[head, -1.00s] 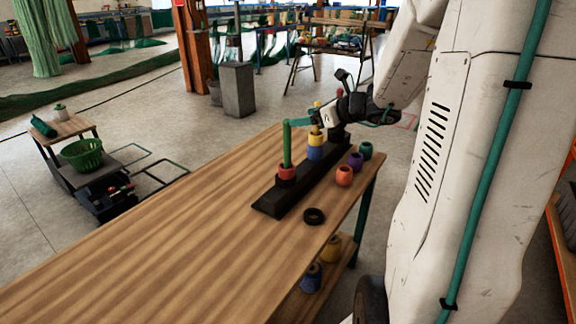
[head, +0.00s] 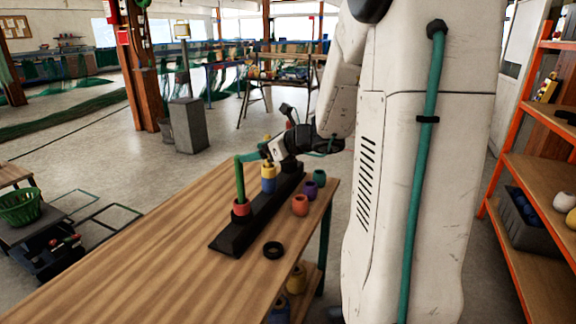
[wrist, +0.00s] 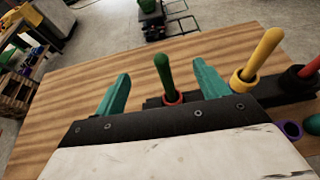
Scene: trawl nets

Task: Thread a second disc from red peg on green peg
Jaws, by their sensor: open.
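The green peg (wrist: 163,75) stands upright on a long black base (head: 232,238) with a red disc (head: 241,209) low on it. My gripper (wrist: 161,78) is open and empty, and in the wrist view its teal fingers lie on either side of the green peg. In the head view my gripper (head: 250,156) is near the top of that peg. The yellow peg (wrist: 262,52) carries a yellow disc (head: 268,171) above a blue disc (head: 269,185). The red peg (wrist: 312,67), partly cut off, has a dark disc (wrist: 298,82) around it.
A black ring (head: 273,250) lies flat on the wooden table (head: 150,265). Orange-red (head: 300,205), purple (head: 310,190) and green (head: 319,177) pieces stand loose right of the base. The table's left side is clear. Orange shelving (head: 500,190) stands at the right.

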